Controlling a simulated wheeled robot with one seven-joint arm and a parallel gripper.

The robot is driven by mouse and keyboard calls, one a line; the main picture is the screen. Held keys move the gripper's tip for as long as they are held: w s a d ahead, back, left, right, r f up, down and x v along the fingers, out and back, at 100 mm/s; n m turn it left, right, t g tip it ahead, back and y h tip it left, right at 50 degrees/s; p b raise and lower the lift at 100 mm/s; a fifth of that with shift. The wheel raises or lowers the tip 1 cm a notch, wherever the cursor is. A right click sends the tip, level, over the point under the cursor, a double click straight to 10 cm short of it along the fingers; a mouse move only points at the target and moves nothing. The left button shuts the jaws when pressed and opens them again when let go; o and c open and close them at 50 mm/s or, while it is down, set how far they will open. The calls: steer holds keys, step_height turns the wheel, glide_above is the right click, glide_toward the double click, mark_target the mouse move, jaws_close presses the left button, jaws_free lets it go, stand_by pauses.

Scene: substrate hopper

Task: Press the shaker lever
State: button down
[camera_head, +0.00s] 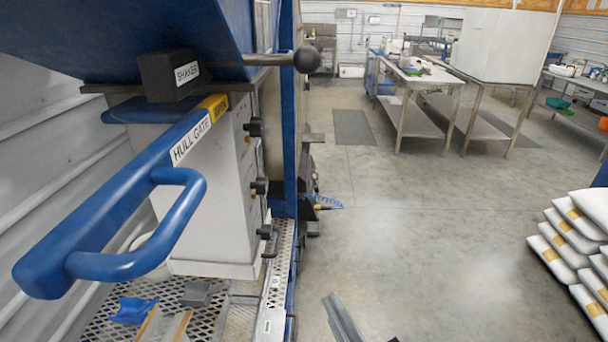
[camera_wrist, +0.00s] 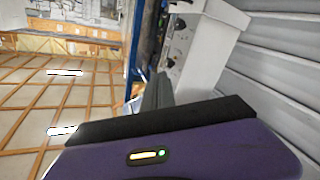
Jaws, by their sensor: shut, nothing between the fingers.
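The shaker lever is a thin grey rod ending in a black ball knob (camera_head: 307,59), at the top of the hopper in the head view. The rod runs left to a black block labelled SHAKER (camera_head: 170,75). My gripper (camera_wrist: 160,82) shows in the wrist view as closed dark fingers in front of a purple and black body, with nothing held. It points toward the white control box (camera_wrist: 207,45). The lever knob cannot be made out in the wrist view, and I see no contact with it. A grey bar at the bottom of the head view may be part of my arm.
A blue HULL GATE bar with a loop handle (camera_head: 135,262) juts out below the lever. The white box (camera_head: 215,190) carries black knobs. White sacks (camera_head: 568,240) are stacked at right, with steel tables (camera_head: 420,82) behind. The floor (camera_head: 430,220) between is clear.

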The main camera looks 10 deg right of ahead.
mark_target(252, 60)
steer(key=w+a+r+m+t+h+p, duration=0.15)
steer(key=w+r, duration=0.25)
steer(key=r, duration=0.6)
steer(key=w+a+r+m+t+h, duration=0.1)
steer(key=w+a+r+h, duration=0.15)
steer(key=r, duration=0.65)
step_height(252, 60, up, 18)
steer(key=s+m+g+h+p, duration=0.1)
steer(key=m+h, duration=0.2)
steer(key=m, duration=0.2)
steer(key=shift+s+a+p, duration=0.25)
steer(key=shift+s+p, duration=0.1)
steer(key=shift+w, duration=0.1)
steer(key=p+x, duration=0.3)
steer(key=x, duration=0.6)
steer(key=shift+d+f+p, duration=0.15)
steer(key=shift+f+p, duration=0.15)
steer(key=shift+f, duration=0.75)
steer(key=shift+d+f+p, duration=0.15)
steer(key=shift+f+p, duration=0.1)
steer(key=shift+f, duration=0.75)
